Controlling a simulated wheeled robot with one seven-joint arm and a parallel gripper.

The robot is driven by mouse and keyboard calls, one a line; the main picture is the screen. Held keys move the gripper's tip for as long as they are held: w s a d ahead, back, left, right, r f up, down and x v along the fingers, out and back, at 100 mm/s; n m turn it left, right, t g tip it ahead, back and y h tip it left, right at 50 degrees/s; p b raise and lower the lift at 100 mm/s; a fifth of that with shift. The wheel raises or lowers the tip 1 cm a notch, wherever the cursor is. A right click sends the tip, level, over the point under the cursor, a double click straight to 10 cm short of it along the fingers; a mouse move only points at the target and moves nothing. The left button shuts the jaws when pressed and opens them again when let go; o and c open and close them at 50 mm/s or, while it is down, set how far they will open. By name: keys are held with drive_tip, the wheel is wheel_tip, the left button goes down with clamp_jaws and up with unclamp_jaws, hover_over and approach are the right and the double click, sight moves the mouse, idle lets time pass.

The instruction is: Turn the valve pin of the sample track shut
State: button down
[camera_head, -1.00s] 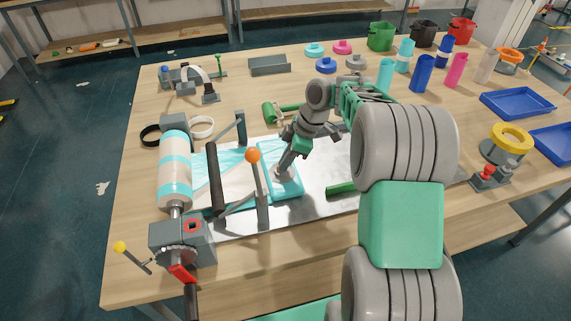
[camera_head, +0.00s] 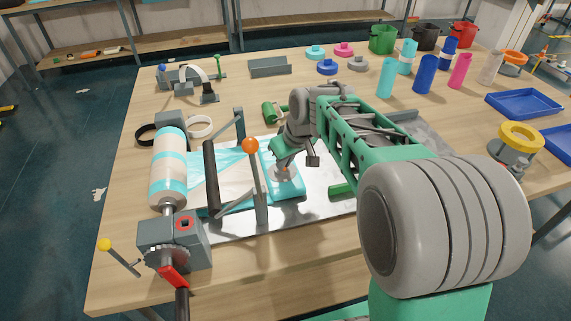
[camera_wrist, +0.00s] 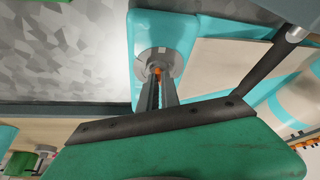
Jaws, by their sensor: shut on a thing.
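The sample track is a turquoise and cream inflatable strip (camera_head: 284,187) lying flat on a grey metal plate, left of centre in the head view. On its turquoise end sits a round grey valve (camera_wrist: 158,64) with a small orange pin (camera_wrist: 157,71) at its middle, seen in the wrist view. My gripper (camera_head: 284,172) points down over the valve. Its two fingers (camera_wrist: 155,90) are shut on the orange pin, which they partly hide. In the head view my gripper covers much of the valve.
A roller (camera_head: 168,165) with the rolled track stands at the left. An upright lever with an orange knob (camera_head: 251,146) rises close to my gripper's left. A green-handled tool (camera_head: 272,112) lies behind. Cups and blue trays (camera_head: 522,103) stand at the right.

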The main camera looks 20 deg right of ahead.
drive_tip(key=shift+s+a+f+m+h+b, duration=0.15)
drive_tip(key=shift+m+h, duration=0.1)
drive_tip(key=shift+m, duration=0.4)
drive_tip(key=shift+w+a+r+m+h+b, duration=0.15)
drive_tip(key=shift+m+h, duration=0.15)
drive_tip(key=shift+m, duration=0.3)
drive_tip(key=shift+s+f+m+h+b, duration=0.15)
drive_tip(key=shift+m+h, duration=0.1)
drive_tip(key=shift+m, duration=0.4)
drive_tip(key=c, duration=1.6)
unclamp_jaws()
drive_tip(key=shift+r, duration=0.2)
drive_tip(key=v, duration=0.7)
drive_tip(key=shift+s+r, duration=0.2)
drive_tip(key=shift+r, duration=0.1)
